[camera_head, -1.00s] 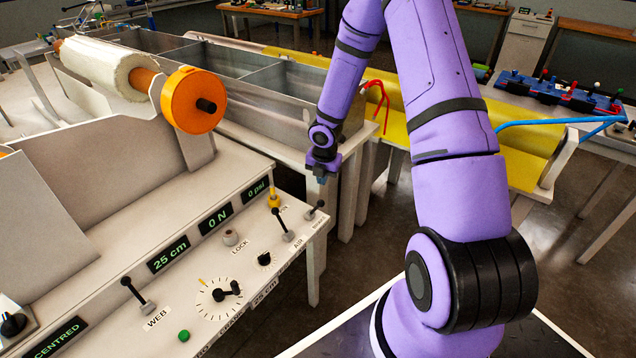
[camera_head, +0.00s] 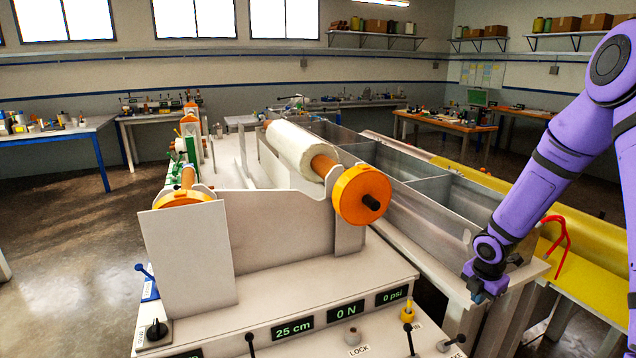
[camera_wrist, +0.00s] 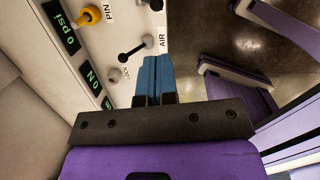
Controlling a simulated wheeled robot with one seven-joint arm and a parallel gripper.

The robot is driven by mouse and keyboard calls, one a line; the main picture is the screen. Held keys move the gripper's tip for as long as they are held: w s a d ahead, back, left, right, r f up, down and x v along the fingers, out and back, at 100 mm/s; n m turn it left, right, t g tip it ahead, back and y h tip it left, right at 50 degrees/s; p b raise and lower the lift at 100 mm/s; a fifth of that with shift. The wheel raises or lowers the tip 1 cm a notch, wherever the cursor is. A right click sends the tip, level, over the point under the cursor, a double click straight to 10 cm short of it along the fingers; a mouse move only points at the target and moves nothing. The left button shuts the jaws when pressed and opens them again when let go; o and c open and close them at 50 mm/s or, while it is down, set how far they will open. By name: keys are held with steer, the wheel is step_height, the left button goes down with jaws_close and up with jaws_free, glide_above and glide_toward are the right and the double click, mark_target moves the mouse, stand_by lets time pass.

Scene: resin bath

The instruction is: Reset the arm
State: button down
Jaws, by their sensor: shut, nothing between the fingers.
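My purple arm (camera_head: 560,165) comes in from the right in the head view and reaches down to my gripper (camera_head: 487,296). My gripper hangs beside the right end of the control panel, near the end of the metal trough. In the wrist view its blue fingers (camera_wrist: 154,76) lie together, shut with nothing between them. The panel's AIR lever (camera_wrist: 136,49) and yellow PIN knob (camera_wrist: 90,15) show just beyond and left of the fingertips. The fingers look apart from the levers, though the exact gap is hard to tell.
The control panel (camera_head: 250,312) fills the lower middle, with a white roll (camera_head: 298,148) and orange hubs (camera_head: 362,194) above it. The metal trough (camera_head: 420,190) and a yellow bath (camera_head: 590,270) run behind my gripper. Open floor (camera_head: 70,260) lies at the left.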

steer(key=s+a+r+m+t+h, duration=0.1)
steer(key=s+a+r+m, duration=0.2)
steer(key=r, duration=0.5)
steer(key=s+r+m, duration=0.3)
steer(key=r+m, duration=0.2)
steer(key=r, duration=0.4)
steer(key=s+a+r+m+t+h, duration=0.1)
steer(key=s+a+r+m, duration=0.2)
steer(key=r, duration=0.5)
steer(key=s+a+r+m+y, duration=0.1)
steer(key=s+a+r+m, duration=0.1)
steer(key=s, duration=0.5)
steer(key=s+a+r+m+t+y, duration=0.1)
steer(key=s+a+r+m, duration=0.2)
steer(key=s+r+m, duration=0.2)
steer(key=s+a+r+m+y, duration=0.1)
steer(key=s+a+r+m, duration=0.1)
steer(key=s+m, duration=0.3)
steer(key=s+r, duration=0.1)
steer(key=s, duration=0.2)
steer(key=shift+s+a+r+t, duration=0.15)
steer(key=shift+s+r+t, duration=0.15)
steer(key=shift+s+r, duration=0.05)
